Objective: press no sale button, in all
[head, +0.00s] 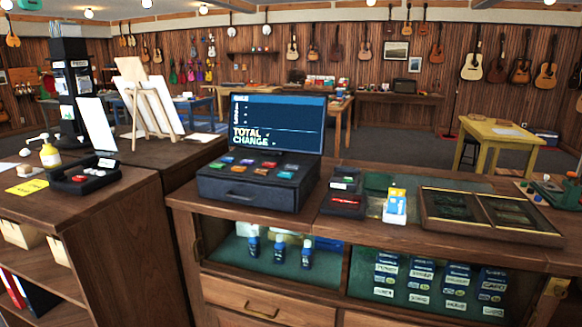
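The black cash register (256,192) stands on the wooden counter in the middle of the head view. Its top carries several coloured buttons (257,167) in two rows, in red, blue, green, orange and other colours. Their labels are too small to read, so I cannot tell which one is the no sale button. A screen (277,123) behind the buttons reads "TOTAL" and "CHANGE". The drawer front with its handle (238,196) looks shut. Neither of my grippers is in view.
Right of the register are a small black card terminal (345,192), a card holder (395,207) and a framed tray (490,213). On the left counter are a black organiser (84,178) and a yellow bottle (50,156). The space above the buttons is clear.

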